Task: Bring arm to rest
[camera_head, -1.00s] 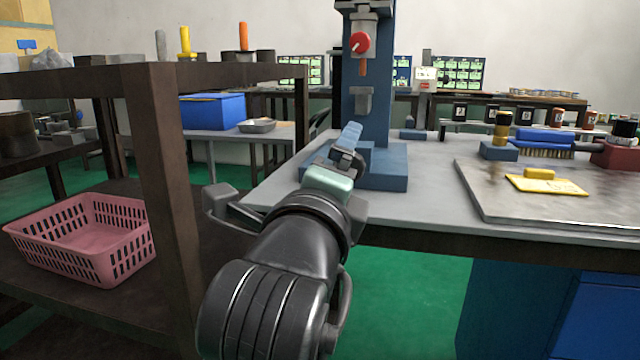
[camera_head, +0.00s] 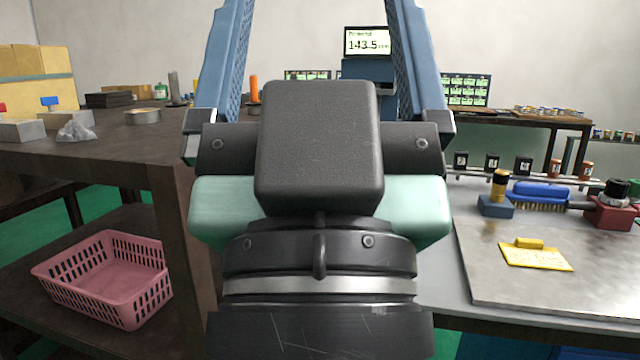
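My gripper (camera_head: 316,25) fills the middle of the head view, close to the camera and pointing up. Its two blue fingers stand wide apart with nothing between them that I can see held; their ends run out at the top edge. The dark palm block and pale green body (camera_head: 215,208) of my gripper hide much of the bench behind. A display (camera_head: 369,41) reading about 143.5 shows between the fingers, above a blue machine part (camera_head: 360,68). Most of that machine is hidden.
A brown shelf table (camera_head: 110,155) stands left, with a pink basket (camera_head: 105,278) on its lower shelf. The workbench at right carries a metal plate (camera_head: 590,280), a yellow tag (camera_head: 536,257), a blue-backed brush (camera_head: 540,190) and a red block (camera_head: 612,215).

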